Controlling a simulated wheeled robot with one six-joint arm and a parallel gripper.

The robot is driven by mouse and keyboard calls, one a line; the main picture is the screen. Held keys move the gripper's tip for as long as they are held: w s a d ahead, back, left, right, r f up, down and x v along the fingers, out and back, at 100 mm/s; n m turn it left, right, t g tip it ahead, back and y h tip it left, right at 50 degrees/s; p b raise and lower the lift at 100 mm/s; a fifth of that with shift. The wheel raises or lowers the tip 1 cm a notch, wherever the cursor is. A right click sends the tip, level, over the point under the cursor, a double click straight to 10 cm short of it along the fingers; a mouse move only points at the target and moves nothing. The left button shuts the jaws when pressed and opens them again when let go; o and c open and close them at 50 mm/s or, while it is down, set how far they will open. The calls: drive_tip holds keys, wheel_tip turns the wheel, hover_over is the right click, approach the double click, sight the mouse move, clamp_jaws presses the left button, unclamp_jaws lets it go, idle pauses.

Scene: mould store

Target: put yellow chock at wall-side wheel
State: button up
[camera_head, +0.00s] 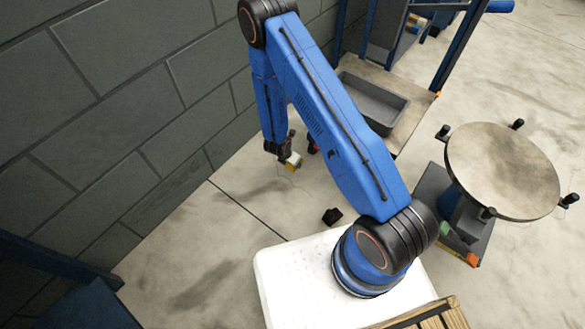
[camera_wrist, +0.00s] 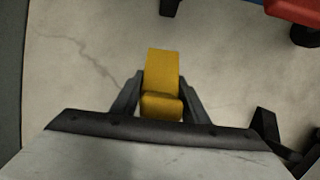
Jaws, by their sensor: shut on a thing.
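The yellow chock (camera_head: 293,160) is between the fingers of my gripper (camera_head: 284,153), beside the grey block wall. In the wrist view the yellow chock (camera_wrist: 162,80) sits between the two dark fingers of my gripper (camera_wrist: 161,95), which is shut on it. Pale floor shows around and beyond it; its height above the floor is hard to judge. A black wheel-like piece (camera_head: 332,216) stands on the floor to the right and nearer. A small red and black part (camera_head: 313,147) shows just right of the gripper, partly hidden by my arm. I cannot tell which is the wall-side wheel.
The block wall (camera_head: 120,110) runs along the left. A blue-posted rack holds a grey tray (camera_head: 374,103) behind my arm. A round-topped stand (camera_head: 503,170) is at right, with green (camera_head: 445,229) and orange (camera_head: 473,260) pieces at its base. Open floor lies along the wall.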

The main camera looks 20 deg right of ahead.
drive_tip(key=shift+f, duration=3.8)
drive_tip(key=shift+f, duration=0.15)
drive_tip(key=o, duration=1.2)
drive_tip(key=v, duration=1.2)
